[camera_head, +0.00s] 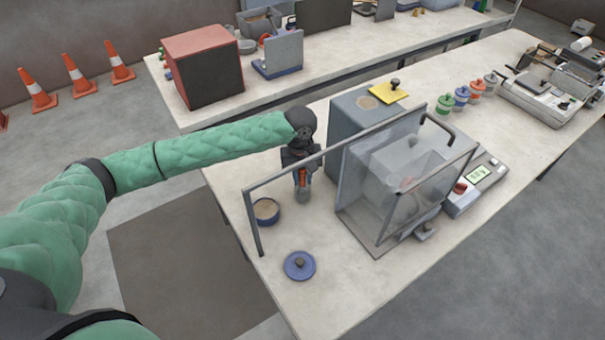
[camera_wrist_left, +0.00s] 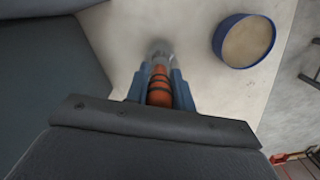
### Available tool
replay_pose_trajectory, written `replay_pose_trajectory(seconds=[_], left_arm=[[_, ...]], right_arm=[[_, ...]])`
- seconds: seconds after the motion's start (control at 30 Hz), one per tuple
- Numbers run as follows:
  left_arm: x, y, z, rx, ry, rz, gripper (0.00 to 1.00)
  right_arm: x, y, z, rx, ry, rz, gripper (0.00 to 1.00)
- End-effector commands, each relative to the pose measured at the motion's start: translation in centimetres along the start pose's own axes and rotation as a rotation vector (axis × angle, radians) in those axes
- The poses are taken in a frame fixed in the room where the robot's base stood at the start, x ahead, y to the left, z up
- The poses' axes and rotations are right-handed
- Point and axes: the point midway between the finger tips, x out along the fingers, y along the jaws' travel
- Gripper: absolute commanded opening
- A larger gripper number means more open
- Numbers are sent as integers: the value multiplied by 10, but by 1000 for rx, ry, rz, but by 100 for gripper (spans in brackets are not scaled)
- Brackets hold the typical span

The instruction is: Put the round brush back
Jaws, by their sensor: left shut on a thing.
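My left gripper (camera_head: 301,172) is shut on the round brush (camera_head: 302,193), which has an orange handle with dark bands and a pale grey head pointing down. In the left wrist view, the brush (camera_wrist_left: 159,84) sits between the two blue-grey fingers of my left gripper (camera_wrist_left: 160,88), with its head toward the table. I cannot tell whether the brush head touches the table. The blue round dish (camera_head: 265,212) with tan contents stands beside the brush; it also shows in the left wrist view (camera_wrist_left: 244,42). My right gripper is out of view.
A blue lid (camera_head: 299,265) with a dark knob lies near the front edge. A clear-walled box machine (camera_head: 408,180) with a metal frame (camera_head: 300,172) stands right of my gripper, and a grey block (camera_head: 360,110) behind. Several small coloured pots (camera_head: 461,95) stand farther right.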

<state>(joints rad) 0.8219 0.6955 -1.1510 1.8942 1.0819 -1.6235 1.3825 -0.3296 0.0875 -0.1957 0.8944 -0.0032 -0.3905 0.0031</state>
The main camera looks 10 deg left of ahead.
Motion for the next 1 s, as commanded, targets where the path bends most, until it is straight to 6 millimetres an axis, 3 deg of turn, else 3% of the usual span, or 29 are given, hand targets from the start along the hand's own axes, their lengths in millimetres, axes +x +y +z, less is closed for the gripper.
replay_pose_trajectory(seconds=[0.47, 0.5, 0.6, 1.0], left_arm=[[5, 0, 0, 0, 0, 0, 0], [5, 0, 0, 0, 0, 1, 30], [5, 0, 0, 0, 0, 1, 46], [0, 0, -1, 0, 1, 2, 46]], right_arm=[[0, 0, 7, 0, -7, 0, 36], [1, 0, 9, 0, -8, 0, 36], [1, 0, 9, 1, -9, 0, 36], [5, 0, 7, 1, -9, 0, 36]])
